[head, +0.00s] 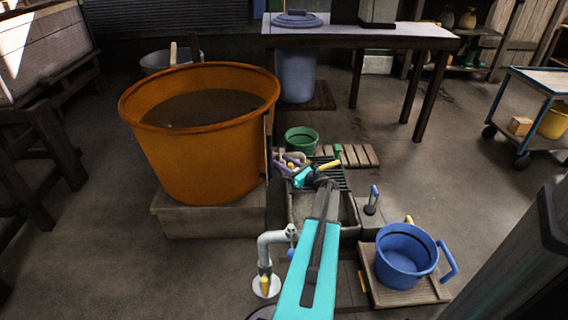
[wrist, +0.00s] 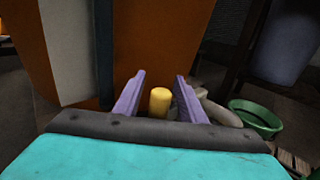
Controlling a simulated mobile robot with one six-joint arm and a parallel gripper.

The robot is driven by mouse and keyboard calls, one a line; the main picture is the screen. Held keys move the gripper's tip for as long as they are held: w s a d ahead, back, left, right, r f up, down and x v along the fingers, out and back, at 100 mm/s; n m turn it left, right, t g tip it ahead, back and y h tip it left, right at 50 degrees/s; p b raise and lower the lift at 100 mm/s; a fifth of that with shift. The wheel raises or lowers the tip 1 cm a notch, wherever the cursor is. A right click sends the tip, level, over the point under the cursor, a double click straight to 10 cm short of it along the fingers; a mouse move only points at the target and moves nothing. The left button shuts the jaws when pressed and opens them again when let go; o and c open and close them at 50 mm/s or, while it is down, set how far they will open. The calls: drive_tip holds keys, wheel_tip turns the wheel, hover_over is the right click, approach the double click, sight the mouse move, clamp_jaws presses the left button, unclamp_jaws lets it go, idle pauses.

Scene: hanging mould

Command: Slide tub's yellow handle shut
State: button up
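The large orange tub (head: 190,140) stands on a wooden block. Its orange wall also fills the left and middle of the wrist view (wrist: 180,40). A short yellow handle (wrist: 159,101) shows in the wrist view, low beside the tub wall, and a pale pipe-like part (wrist: 218,112) lies just right of it. My gripper (wrist: 158,92) is open, with its two purple fingers either side of the yellow handle and visible gaps on both sides. In the head view my gripper (head: 291,163) is at the tub's lower right side; my arm hides part of the fitting there.
A green bucket (head: 301,140) stands just behind my gripper. A sink with a dark grating (head: 333,178) lies to its right. A grey standpipe (head: 268,247) and a blue bucket (head: 403,255) are in front. Open floor lies to the right.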

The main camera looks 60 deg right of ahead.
clamp_jaws()
drive_tip(key=shift+w+d+p, duration=0.55)
drive_tip(key=shift+w+d, duration=0.1)
drive_tip(key=shift+d, duration=0.25)
drive_tip(key=shift+w+d+p, duration=0.5)
drive_tip(key=shift+w+d, duration=0.15)
drive_tip(key=shift+d, duration=0.2)
drive_tip(key=shift+w+d+p, duration=0.55)
drive_tip(key=shift+w+d, duration=0.1)
drive_tip(key=shift+d, duration=0.25)
drive_tip(key=shift+r, duration=0.1)
unclamp_jaws()
drive_tip(key=shift+d, duration=0.1)
drive_tip(key=shift+s, duration=0.1)
drive_tip(key=s+a+p, duration=0.2)
drive_tip(key=s+p, duration=0.1)
drive_tip(key=s, duration=1)
drive_tip(key=shift+s+a, duration=0.25)
